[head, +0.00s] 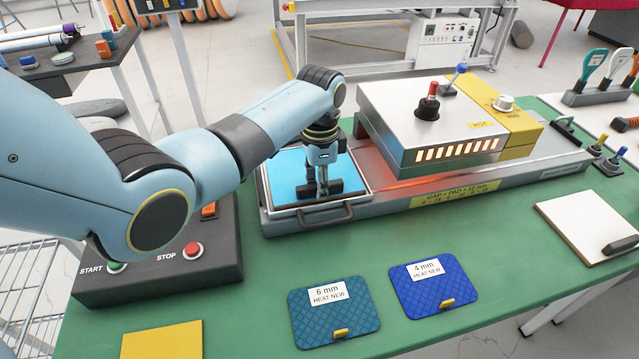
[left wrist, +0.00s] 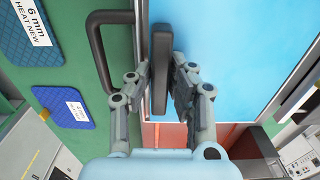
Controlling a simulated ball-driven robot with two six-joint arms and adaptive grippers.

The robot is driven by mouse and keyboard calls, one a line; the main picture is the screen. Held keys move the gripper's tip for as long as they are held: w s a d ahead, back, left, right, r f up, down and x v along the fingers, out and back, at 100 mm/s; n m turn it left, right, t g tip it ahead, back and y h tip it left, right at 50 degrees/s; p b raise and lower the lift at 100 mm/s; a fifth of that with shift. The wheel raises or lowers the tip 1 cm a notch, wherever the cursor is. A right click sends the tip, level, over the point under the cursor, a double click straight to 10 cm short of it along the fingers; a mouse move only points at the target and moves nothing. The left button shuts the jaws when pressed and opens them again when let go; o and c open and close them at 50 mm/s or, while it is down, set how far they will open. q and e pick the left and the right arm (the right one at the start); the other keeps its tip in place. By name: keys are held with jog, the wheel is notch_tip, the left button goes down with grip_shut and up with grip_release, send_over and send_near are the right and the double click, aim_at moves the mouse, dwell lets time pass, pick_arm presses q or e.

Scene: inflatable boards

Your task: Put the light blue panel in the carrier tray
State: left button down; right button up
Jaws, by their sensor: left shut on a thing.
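The light blue panel (head: 289,171) lies within the outline of the metal carrier tray (head: 366,188), at the left end of the heater. I cannot tell whether it rests on the tray floor or is just above it. My left gripper (head: 322,188) is over the panel's near part, shut on its dark bar grip. In the left wrist view the gripper (left wrist: 160,90) has the bar (left wrist: 160,45) between its fingers, with the panel (left wrist: 235,60) on the right. The tray's own dark handle (head: 325,216) sticks out in front, apart from the fingers. My right gripper is out of view.
The steel heater (head: 430,120), glowing orange under its hood, stands right of the tray. Two blue pads, the 6 mm one (head: 335,312) and the 4 mm one (head: 434,290), lie in front. A START/STOP box (head: 160,270) is at left. Green table is free between.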

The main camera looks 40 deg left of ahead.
pick_arm(q)
jog(key=c, duration=1.2)
grip_release()
jog(key=shift+r, duration=0.1)
notch_tip(320, 180, up, 12)
jog(key=shift+f, duration=0.1)
